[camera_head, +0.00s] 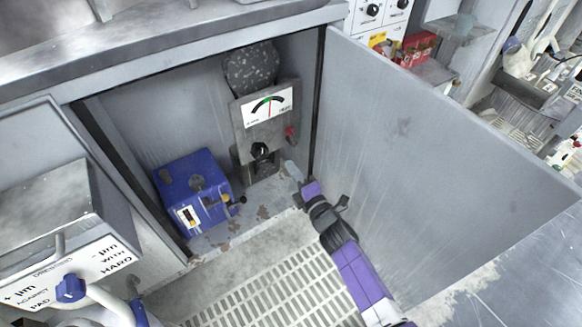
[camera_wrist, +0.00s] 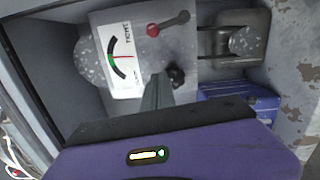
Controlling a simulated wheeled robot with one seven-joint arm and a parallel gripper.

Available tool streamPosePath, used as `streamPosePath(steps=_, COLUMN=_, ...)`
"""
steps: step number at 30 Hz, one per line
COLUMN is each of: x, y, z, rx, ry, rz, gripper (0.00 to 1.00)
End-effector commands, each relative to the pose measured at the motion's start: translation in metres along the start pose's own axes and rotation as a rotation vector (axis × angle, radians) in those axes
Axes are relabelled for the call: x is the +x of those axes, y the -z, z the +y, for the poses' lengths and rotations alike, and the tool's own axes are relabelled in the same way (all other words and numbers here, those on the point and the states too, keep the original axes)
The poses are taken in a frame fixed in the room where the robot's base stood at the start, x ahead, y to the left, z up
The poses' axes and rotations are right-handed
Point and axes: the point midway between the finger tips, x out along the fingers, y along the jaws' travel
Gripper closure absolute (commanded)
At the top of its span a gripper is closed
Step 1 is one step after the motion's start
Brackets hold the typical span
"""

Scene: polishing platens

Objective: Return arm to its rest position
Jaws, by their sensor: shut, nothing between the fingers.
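My gripper (camera_head: 291,168) is at the end of my purple and black arm, which reaches in from the lower right to the mouth of an open cabinet. It is shut and empty. Its narrow grey fingers (camera_wrist: 157,92) show in the wrist view in front of a grey gauge unit.
A blue box (camera_head: 190,175) sits on the cabinet floor left of the gauge unit. The open cabinet door (camera_head: 430,150) stands close along the right of my arm. A grey labelled unit (camera_head: 60,220) stands at left. A slotted grate (camera_head: 275,285) lies in front.

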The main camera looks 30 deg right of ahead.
Motion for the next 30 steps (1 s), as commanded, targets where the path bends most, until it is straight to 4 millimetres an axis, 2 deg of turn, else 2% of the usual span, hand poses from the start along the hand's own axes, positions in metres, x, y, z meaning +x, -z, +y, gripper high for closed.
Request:
streamPosePath(steps=9, x=0.000, y=0.000, z=0.000, rx=0.008, ry=0.000, rz=0.000, gripper=1.00)
streamPosePath(steps=13, x=0.000, y=-0.001, z=-0.001, rx=0.080, ry=0.002, rz=-0.003, gripper=1.00)
streamPosePath(steps=14, x=0.001, y=-0.002, z=0.003, rx=0.114, ry=-0.003, rz=-0.007, gripper=1.00)
streamPosePath(steps=17, x=0.004, y=-0.009, z=0.032, rx=0.258, ry=-0.055, rz=-0.021, gripper=1.00)
streamPosePath(steps=19, x=-0.009, y=-0.011, z=0.044, rx=0.382, ry=-0.079, rz=-0.027, gripper=1.00)
streamPosePath(steps=23, x=-0.043, y=-0.004, z=0.057, rx=0.582, ry=-0.102, rz=-0.025, gripper=1.00)
streamPosePath(steps=26, x=-0.073, y=0.003, z=0.062, rx=0.722, ry=-0.106, rz=-0.022, gripper=1.00)
streamPosePath(steps=30, x=-0.125, y=0.016, z=0.071, rx=0.929, ry=-0.098, rz=-0.014, gripper=1.00)
